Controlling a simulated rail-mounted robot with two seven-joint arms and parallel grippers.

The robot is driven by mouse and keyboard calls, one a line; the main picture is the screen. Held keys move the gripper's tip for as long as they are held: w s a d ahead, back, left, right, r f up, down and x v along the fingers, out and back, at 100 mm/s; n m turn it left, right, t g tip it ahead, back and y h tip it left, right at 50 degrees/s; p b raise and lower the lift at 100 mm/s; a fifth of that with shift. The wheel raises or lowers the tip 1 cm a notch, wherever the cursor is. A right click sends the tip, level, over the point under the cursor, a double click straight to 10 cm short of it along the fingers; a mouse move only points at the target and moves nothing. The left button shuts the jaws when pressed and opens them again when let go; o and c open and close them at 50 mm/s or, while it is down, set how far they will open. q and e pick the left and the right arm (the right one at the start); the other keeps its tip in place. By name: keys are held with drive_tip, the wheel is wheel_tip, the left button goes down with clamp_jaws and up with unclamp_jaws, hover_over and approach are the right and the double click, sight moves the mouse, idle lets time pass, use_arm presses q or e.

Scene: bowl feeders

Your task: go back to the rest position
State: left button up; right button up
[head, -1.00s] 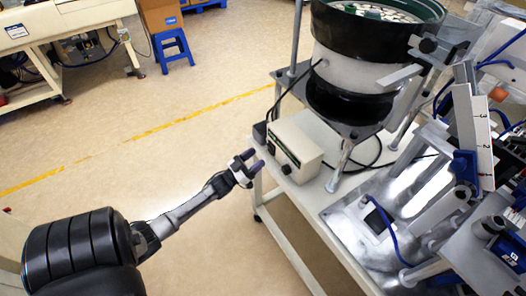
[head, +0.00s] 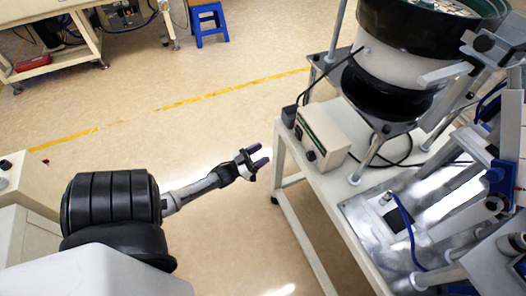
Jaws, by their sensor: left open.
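My left gripper (head: 258,160) is open and empty. It is over the bare floor, just left of the feeder table (head: 305,205) in the picture, and does not appear to touch it. My left arm comes in from the left and reaches toward the table. The bowl feeder (head: 405,65) stands on the table at the upper right, with small pale parts in its bowl. My right gripper is out of view.
The beige floor (head: 190,145) with a yellow line is open between my arm and the back. A blue stool (head: 208,22) and a workbench (head: 70,38) stand at the back left. Metal fixtures (head: 490,190) fill the right side of the table.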

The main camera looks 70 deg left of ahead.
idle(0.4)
use_arm(q)
wheel_tip(320, 180, down, 10)
drive_tip(key=g+y, duration=0.4)
drive_tip(key=g, duration=1)
drive_tip(key=s+d+r+m+g+h, duration=0.15)
drive_tip(key=s+d+r, duration=0.25)
drive_tip(key=d, duration=0.7)
drive_tip(key=s+d+r+g+h+p, duration=0.1)
drive_tip(key=s+d+r+g+h, duration=0.2)
drive_tip(key=d, duration=0.7)
drive_tip(key=s+d+r+m+g+h, duration=0.15)
drive_tip(key=s+d+r, duration=0.35)
drive_tip(key=d, duration=0.6)
wheel_tip(320, 180, up, 38)
drive_tip(key=t+p, duration=0.1)
drive_tip(key=p, duration=3.7)
drive_tip(key=shift+w+a, duration=0.3)
drive_tip(key=shift+f, duration=0.1)
